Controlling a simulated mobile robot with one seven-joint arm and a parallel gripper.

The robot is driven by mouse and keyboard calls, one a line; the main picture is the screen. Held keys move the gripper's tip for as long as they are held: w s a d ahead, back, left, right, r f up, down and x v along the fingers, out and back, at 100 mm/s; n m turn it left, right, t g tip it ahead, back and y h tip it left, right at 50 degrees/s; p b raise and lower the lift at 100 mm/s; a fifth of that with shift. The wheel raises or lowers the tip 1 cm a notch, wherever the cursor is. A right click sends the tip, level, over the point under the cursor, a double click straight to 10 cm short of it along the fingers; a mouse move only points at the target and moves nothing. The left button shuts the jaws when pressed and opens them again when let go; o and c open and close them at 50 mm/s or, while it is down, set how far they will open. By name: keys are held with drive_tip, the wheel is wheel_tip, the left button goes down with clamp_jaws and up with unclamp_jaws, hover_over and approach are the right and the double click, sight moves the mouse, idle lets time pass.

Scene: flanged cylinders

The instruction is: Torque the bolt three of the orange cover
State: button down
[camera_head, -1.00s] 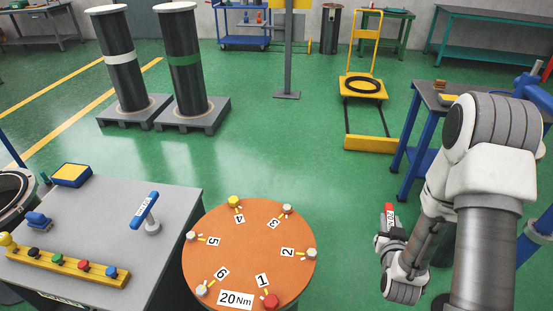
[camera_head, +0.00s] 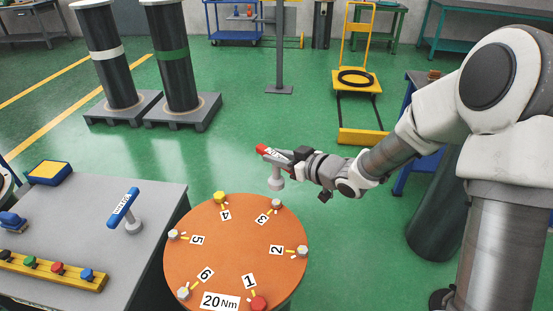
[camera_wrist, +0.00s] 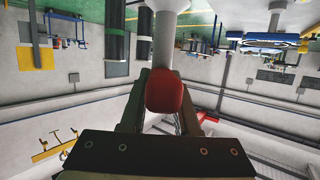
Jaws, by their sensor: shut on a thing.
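The round orange cover (camera_head: 235,235) has bolts around its rim, with number labels beside them. Bolt three (camera_head: 276,203) is a pale grey head at the back right rim. My gripper (camera_head: 297,160) is shut on a red torque tool (camera_head: 262,149). The tool's pale grey socket (camera_head: 276,182) points down, above and close to bolt three, apparently with a small gap. In the wrist view, the red handle (camera_wrist: 165,92) sits between my fingers. Bolt four (camera_head: 219,197) has a yellow head; bolt one (camera_head: 258,303) has a red head. A "20 Nm" label (camera_head: 220,301) lies at the front.
A grey bench (camera_head: 150,205) at left holds a blue T-shaped tool (camera_head: 124,207), a yellow rail (camera_head: 50,272) with coloured knobs and a blue-yellow box (camera_head: 48,172). Two dark flanged cylinders (camera_head: 172,60) stand behind. A yellow trolley (camera_head: 372,135) stands back right. Green floor is open between.

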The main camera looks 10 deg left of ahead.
sight(277, 183)
drive_tip(key=shift+a+f+b, duration=0.1)
drive_tip(key=shift+f+b, duration=2.25)
drive_tip(key=shift+f, duration=0.3)
drive_tip(key=shift+r, duration=0.1)
drive_tip(key=shift+p, duration=0.3)
drive_tip(key=shift+f+b, duration=1.1)
drive_tip(key=shift+f, duration=0.35)
drive_tip(key=shift+s, duration=0.1)
drive_tip(key=shift+f+m+t+h, duration=0.15)
drive_tip(key=shift+m+t+h, duration=2.05)
drive_tip(key=shift+m+h, duration=0.35)
drive_tip(key=shift+m+t+h, duration=0.4)
drive_tip(key=shift+m+h, duration=0.25)
drive_tip(key=shift+m, duration=0.1)
drive_tip(key=shift+f+m+t+h, duration=0.1)
drive_tip(key=shift+m+t+h, duration=0.3)
drive_tip(key=shift+m+h, duration=0.75)
